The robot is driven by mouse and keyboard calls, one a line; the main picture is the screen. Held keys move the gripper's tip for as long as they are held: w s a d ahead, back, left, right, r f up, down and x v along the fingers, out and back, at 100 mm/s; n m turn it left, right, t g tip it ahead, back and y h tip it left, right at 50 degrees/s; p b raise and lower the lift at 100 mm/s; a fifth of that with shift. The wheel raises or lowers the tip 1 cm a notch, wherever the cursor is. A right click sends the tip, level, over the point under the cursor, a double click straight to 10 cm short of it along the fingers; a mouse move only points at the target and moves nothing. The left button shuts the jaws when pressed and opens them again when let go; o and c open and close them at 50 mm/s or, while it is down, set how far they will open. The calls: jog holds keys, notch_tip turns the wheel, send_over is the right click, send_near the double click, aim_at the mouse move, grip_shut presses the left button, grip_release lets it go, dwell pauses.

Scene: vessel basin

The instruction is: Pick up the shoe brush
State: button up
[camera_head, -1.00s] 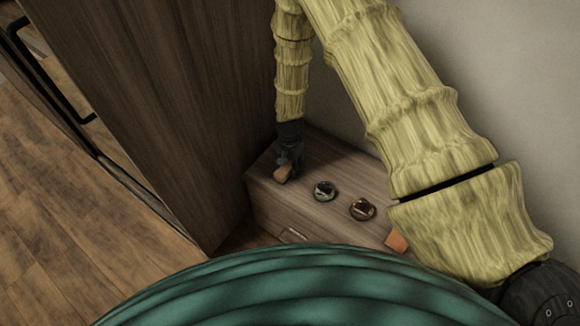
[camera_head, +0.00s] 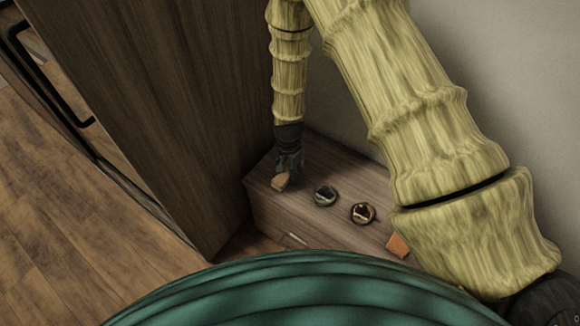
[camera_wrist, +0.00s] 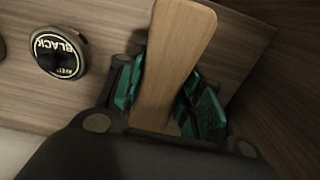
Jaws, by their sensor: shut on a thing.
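The shoe brush (camera_wrist: 172,62) is a light-brown wooden block between the two teal-padded fingers of my gripper (camera_wrist: 172,100) in the wrist view. The fingers touch it on both sides, and its underside is hidden. In the head view my gripper (camera_head: 287,168) is at the left end of a low wooden cabinet (camera_head: 325,230), with the brush (camera_head: 280,182) showing at its fingertips. I cannot tell whether the brush is clear of the cabinet top.
Two round polish tins, a dark one (camera_head: 325,195) and a brownish one (camera_head: 362,213), stand right of the brush. An orange-brown block (camera_head: 398,245) lies further right. A tall wooden cabinet (camera_head: 150,100) rises close on the left, and a wall (camera_head: 480,60) stands behind.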

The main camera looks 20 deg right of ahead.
jog(key=s+a+r, duration=0.1)
jog(key=s+a, duration=0.3)
jog(key=s, duration=0.7)
jog(key=shift+s+a+b, duration=0.2)
jog(key=shift+a+b, duration=0.1)
jog(key=shift+a, duration=0.05)
jog(key=shift+r, duration=0.1)
